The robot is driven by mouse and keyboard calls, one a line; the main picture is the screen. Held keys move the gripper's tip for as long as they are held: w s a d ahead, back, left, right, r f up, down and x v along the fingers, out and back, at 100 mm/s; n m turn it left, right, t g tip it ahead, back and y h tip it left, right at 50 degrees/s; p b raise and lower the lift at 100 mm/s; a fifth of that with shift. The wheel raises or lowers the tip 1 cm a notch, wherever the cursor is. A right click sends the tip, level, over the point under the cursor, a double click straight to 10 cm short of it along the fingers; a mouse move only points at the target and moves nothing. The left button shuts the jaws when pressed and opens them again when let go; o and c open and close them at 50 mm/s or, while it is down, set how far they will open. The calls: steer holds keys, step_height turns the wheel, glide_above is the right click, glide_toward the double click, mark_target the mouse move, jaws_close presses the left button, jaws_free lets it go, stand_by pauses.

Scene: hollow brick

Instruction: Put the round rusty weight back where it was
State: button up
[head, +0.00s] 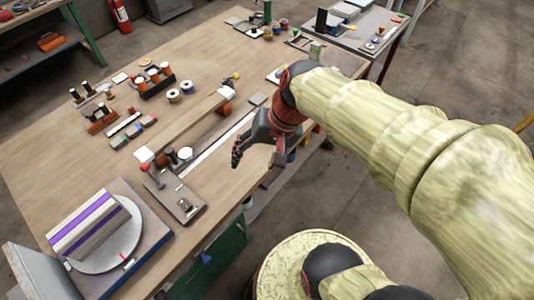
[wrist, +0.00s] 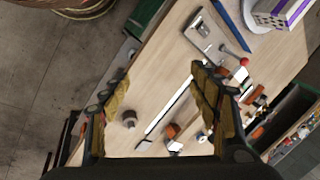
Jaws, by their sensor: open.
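My gripper (head: 259,152) hangs over the front edge area of the wooden table, open, with nothing between its fingers. In the wrist view the two fingers of my gripper (wrist: 160,74) are spread wide. A small round brown object that looks like the rusty weight (wrist: 129,118) stands on the bare tabletop, near the left finger and beside a white strip (wrist: 168,109). It appears apart from the fingers. In the head view I cannot make it out; my gripper seems to cover that spot.
A disc with a white and purple block (head: 88,226) stands at the table's near left corner. A metal plate fixture (head: 184,204) lies by the front edge. Spools (head: 173,96), small blocks and racks stand further back. Bare wood (head: 60,160) lies at the left.

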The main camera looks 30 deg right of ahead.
steer(key=s+r+n+t+h, duration=0.2)
steer(key=s+r+n+h, duration=0.1)
steer(key=s+r+n, duration=0.1)
step_height(320, 180, up, 2)
steer(key=shift+d+n+t, duration=0.4)
steer(key=shift+d+n, duration=0.05)
steer(key=shift+n, duration=0.45)
stand_by(0.4)
